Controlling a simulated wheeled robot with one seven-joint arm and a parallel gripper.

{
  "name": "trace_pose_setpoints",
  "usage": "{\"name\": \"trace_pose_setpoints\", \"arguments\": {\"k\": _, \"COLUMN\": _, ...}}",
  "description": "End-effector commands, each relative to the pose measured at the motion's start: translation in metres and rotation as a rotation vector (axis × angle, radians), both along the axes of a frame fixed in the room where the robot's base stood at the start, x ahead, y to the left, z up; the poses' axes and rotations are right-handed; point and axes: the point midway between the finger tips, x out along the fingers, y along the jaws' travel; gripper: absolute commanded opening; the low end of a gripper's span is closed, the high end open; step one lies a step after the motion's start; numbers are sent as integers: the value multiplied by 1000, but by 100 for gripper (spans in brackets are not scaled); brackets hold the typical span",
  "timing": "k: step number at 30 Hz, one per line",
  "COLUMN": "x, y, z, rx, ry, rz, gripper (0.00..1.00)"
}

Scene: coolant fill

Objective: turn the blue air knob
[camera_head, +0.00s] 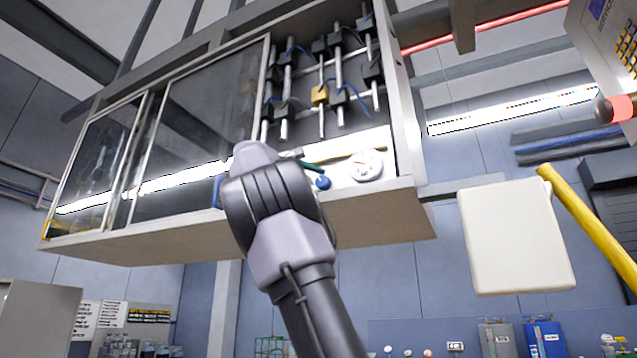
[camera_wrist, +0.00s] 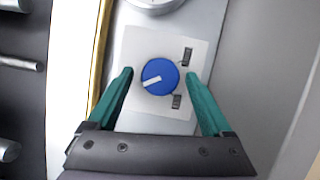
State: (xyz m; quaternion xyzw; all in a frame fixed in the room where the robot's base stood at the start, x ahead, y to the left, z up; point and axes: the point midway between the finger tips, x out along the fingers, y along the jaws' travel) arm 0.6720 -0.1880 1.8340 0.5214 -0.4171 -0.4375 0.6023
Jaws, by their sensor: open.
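The blue air knob (camera_wrist: 158,77) is round with a white pointer bar and sits on a pale square plate (camera_wrist: 140,46) in the wrist view. In the head view the knob (camera_head: 322,182) shows small on the cabinet's lower panel, just right of my arm's end. My gripper (camera_wrist: 158,74) is open, with one green finger on each side of the knob. Clear gaps show between the fingers and the knob. The pointer bar lies near level in the wrist view, its white end toward the left.
A round gauge (camera_head: 366,165) sits right of the knob in the head view. The overhead cabinet (camera_head: 300,205) has glass sliding doors (camera_head: 200,110) at left and rods with black clamps (camera_head: 338,75) above the knob. A grey side wall (camera_wrist: 262,70) stands close right in the wrist view.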

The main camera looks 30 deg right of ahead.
Motion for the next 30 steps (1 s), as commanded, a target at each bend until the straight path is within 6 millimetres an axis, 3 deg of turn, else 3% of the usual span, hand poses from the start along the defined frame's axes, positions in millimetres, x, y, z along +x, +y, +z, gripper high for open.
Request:
{"name": "trace_pose_setpoints", "arguments": {"k": 4, "x": 0, "y": 0, "z": 0, "rx": 0, "ry": 0, "rz": 0, "gripper": 80}}
{"name": "trace_pose_setpoints", "arguments": {"k": 9, "x": 0, "y": 0, "z": 0, "rx": 0, "ry": 0, "rz": 0, "gripper": 15}}
{"name": "trace_pose_setpoints", "arguments": {"k": 10, "x": 0, "y": 0, "z": 0, "rx": 0, "ry": 0, "rz": 0, "gripper": 4}}
{"name": "trace_pose_setpoints", "arguments": {"k": 11, "x": 0, "y": 0, "z": 0, "rx": 0, "ry": 0, "rz": 0, "gripper": 0}}
{"name": "trace_pose_setpoints", "arguments": {"k": 20, "x": 0, "y": 0, "z": 1, "rx": 23, "ry": -31, "rz": -1, "gripper": 0}}
{"name": "trace_pose_setpoints", "arguments": {"k": 30, "x": -1, "y": -1, "z": 3, "rx": 161, "ry": -208, "rz": -3, "gripper": 0}}
